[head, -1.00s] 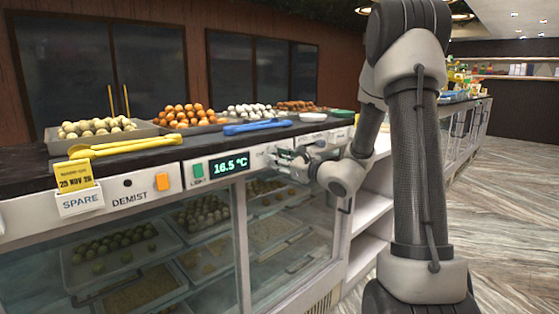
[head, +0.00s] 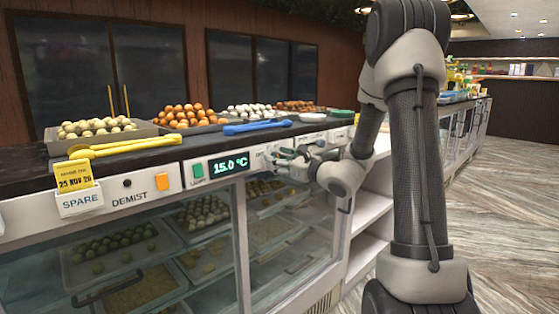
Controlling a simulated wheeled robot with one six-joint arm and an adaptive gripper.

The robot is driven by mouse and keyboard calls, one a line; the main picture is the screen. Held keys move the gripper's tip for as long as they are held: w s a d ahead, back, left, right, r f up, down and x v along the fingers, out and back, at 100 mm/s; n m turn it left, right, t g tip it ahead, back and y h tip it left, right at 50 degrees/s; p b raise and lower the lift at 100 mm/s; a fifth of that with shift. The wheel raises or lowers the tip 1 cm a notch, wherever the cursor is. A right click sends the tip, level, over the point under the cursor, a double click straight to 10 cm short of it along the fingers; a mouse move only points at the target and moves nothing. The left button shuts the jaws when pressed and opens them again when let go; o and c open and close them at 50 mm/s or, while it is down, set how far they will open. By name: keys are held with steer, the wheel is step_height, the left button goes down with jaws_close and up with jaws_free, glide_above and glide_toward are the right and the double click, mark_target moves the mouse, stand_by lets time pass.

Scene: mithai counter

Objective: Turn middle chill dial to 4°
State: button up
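The green display (head: 230,166) on the counter's front panel reads 15.0 °C. My gripper (head: 272,160) is at the panel just right of the display, pointing left toward the panel face. The chill dial is hidden or too small to make out behind the fingers. I cannot tell whether the fingers are closed on a dial.
Left of the display are a green LIGHT switch (head: 198,171), an orange DEMIST switch (head: 162,181) and a SPARE tag holder (head: 80,201). Yellow tongs (head: 125,147) and blue tongs (head: 257,127) lie on the dark counter top near its front edge. Glass doors (head: 215,240) are below the panel.

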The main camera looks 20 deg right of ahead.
steer(key=v, duration=1.2)
